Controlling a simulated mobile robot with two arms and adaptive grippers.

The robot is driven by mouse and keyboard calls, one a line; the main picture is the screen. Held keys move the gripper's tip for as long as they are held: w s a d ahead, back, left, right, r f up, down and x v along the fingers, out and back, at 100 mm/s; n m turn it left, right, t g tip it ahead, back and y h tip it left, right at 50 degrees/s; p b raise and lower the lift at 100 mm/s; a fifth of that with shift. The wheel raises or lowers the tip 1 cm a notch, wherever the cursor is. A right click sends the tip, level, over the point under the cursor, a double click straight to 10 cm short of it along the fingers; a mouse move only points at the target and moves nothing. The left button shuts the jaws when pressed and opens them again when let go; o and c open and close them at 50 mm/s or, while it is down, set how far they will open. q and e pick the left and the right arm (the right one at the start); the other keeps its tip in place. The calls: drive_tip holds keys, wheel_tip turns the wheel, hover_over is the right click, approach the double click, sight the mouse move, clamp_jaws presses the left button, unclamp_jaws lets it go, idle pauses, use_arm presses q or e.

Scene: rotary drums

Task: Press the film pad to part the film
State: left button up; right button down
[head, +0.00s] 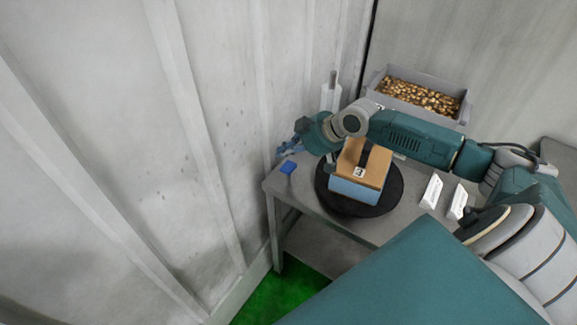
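A small blue pad (288,167), which looks like the film pad, lies at the left corner of the grey table (300,190). My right arm reaches across from the right, and my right gripper (284,149) is just above and behind the pad in the picture. Its fingers are small and dark here, so I cannot tell whether they are open or touch anything. A box with a tan top (364,160) and light blue sides sits on a black round turntable (345,206). My forearm hides part of the area behind the box. I cannot make out any film. My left gripper is out of view.
A white upright post (331,95) with a grey top stands behind my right wrist. A grey bin (464,112) of small golden-brown pieces is at the back. Two white labelled blocks (432,191) stand right of the turntable. A pale ribbed wall (120,130) closes the left side.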

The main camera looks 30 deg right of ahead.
drive_tip(key=d, duration=0.1)
drive_tip(key=w+d+r, duration=0.1)
drive_tip(key=d+r, duration=0.1)
drive_tip(key=shift+w+r+t, duration=0.1)
drive_tip(key=shift+w+t, duration=0.2)
drive_tip(key=shift+a, duration=0.1)
drive_tip(key=b, duration=0.6)
hover_over(290, 168)
wheel_tip(290, 168, down, 7)
drive_tip(key=shift+f, duration=0.1)
drive_tip(key=shift+f+b, duration=0.45)
drive_tip(key=shift+f, duration=0.4)
drive_tip(key=shift+f, duration=0.15)
drive_tip(key=shift+f, duration=0.25)
